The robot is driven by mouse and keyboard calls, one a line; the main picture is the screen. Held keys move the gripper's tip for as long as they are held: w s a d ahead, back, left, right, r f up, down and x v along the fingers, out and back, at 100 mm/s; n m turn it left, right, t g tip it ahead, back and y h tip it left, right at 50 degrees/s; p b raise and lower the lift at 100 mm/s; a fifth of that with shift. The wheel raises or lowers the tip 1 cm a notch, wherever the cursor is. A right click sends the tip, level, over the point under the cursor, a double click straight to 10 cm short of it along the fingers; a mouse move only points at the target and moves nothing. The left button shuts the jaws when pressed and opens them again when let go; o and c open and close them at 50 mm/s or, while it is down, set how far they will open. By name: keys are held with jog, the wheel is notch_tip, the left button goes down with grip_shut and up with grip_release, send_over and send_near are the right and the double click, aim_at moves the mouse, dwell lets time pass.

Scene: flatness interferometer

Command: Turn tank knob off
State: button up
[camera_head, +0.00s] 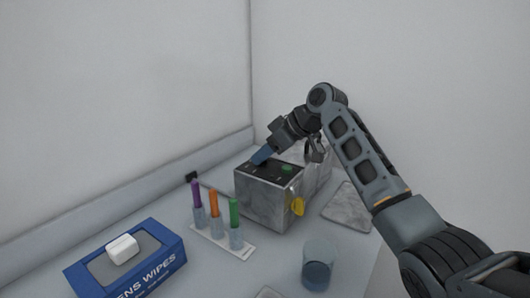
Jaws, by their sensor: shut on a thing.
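A grey marbled box (262,199) stands on the bench with a dark top panel. A green round knob or button (287,168) sits on that panel, and a yellow knob (297,207) sticks out from the box's right side. I cannot tell from any label which is the tank knob. My gripper (261,157) reaches down from the upper right, with its blue-grey fingers at the back left of the top panel. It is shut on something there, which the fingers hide. It is apart from the green and yellow parts.
A rack (222,241) with purple, orange and green-topped tubes stands left of the box. A blue wipes box (160,273) is at front left. A glass beaker (318,265) stands at the front. A flat grey plate (347,206) lies to the right. Walls close off the back.

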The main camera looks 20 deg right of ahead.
jog(key=c, duration=0.4)
jog(key=shift+o, duration=0.2)
